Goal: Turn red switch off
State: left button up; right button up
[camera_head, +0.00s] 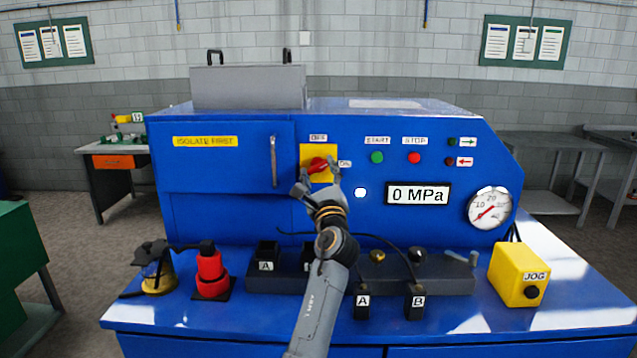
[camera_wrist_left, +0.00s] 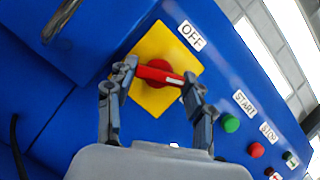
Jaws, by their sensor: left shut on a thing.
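The red switch (camera_head: 318,165) is a rotary handle on a yellow square plate (camera_head: 308,151) on the blue machine front. An OFF label (camera_head: 318,138) is above the plate and an ON label (camera_head: 345,164) is at its right. The handle looks diagonal, between the two labels. My left gripper (camera_head: 318,174) is at the switch. In the left wrist view, its fingers (camera_wrist_left: 159,90) are shut on the red handle (camera_wrist_left: 158,74), one at each end. The fingers partly cover the handle's ends. My right gripper is not in view.
A green START button (camera_head: 377,157) and a red STOP button (camera_head: 414,157) are right of the switch. A pressure display (camera_head: 418,194) reads 0 MPa. A door handle (camera_head: 274,161) is close on the left. A red tool (camera_head: 211,272) and a yellow JOG box (camera_head: 519,273) stand on the ledge below.

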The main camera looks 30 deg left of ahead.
pick_arm(q)
jog(key=n+g+b, duration=0.1)
jog(key=n, duration=0.2)
jog(key=n+g, duration=0.2)
jog(key=n, duration=0.2)
jog(key=shift+w+d+y+b, duration=0.1)
jog(key=shift+d+y+b, duration=0.05)
jog(key=shift+y+b, duration=0.25)
jog(key=n, duration=0.1)
jog(key=n+g, duration=0.1)
jog(key=n, duration=0.2)
jog(key=shift+r+g, duration=0.25)
jog(key=shift+g, duration=0.15)
jog(key=shift+n+g+h+p, duration=0.5)
jog(key=shift+n+p, duration=0.05)
jog(key=shift+n, duration=1.15)
jog(key=o, duration=1.2)
jog(key=shift+c, duration=0.2)
jog(key=shift+d, duration=0.1)
jog(key=v, duration=1.2)
